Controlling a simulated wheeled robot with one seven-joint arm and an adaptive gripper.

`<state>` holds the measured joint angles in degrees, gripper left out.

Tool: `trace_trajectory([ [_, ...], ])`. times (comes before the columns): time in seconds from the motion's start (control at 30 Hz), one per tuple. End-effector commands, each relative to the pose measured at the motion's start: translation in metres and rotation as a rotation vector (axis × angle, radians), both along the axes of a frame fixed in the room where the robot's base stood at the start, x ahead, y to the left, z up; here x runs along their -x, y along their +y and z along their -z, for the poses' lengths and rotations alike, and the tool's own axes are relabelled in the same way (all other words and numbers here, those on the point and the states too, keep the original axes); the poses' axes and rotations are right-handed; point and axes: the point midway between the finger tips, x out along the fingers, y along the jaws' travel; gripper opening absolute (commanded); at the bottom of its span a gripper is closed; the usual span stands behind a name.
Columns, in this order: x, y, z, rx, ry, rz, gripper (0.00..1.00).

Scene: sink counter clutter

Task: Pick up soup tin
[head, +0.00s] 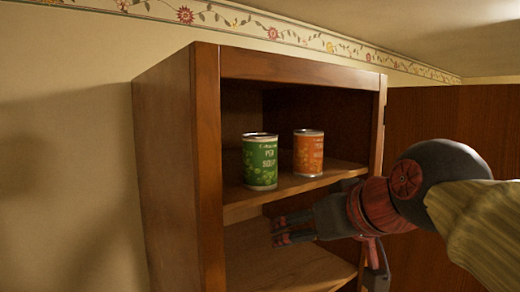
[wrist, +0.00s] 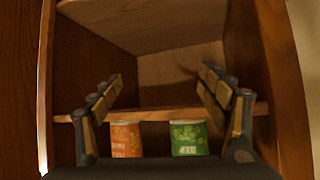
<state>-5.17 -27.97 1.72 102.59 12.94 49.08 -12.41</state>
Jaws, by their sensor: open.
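A green tin (head: 260,161) labelled "pea soup" stands upright on the cabinet's upper shelf (head: 290,187), near its front edge. An orange tin (head: 308,153) with partly readable lettering stands just to its right. My gripper (head: 280,230) is open and empty in the compartment below that shelf, lower than both tins and touching neither. The wrist view looks upside down: the orange tin (wrist: 126,139) and green tin (wrist: 188,138) appear beyond the shelf edge, partly cut off by my gripper's body. My fingers (wrist: 160,78) are spread apart there.
The wooden cabinet (head: 170,160) has side walls and a front frame close around my arm. A lower shelf board (head: 275,265) lies beneath my gripper. An open door (head: 440,110) stands at the right. There is free room above the tins.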

Motion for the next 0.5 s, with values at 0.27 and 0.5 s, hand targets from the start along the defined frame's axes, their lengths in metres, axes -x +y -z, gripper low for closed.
trace_trajectory([
  [0.27,-0.037,0.04,-0.133,-0.038,-0.212,-0.108,0.76],
  [0.5,-0.05,0.051,-0.15,-0.043,-0.245,-0.126,0.76],
])
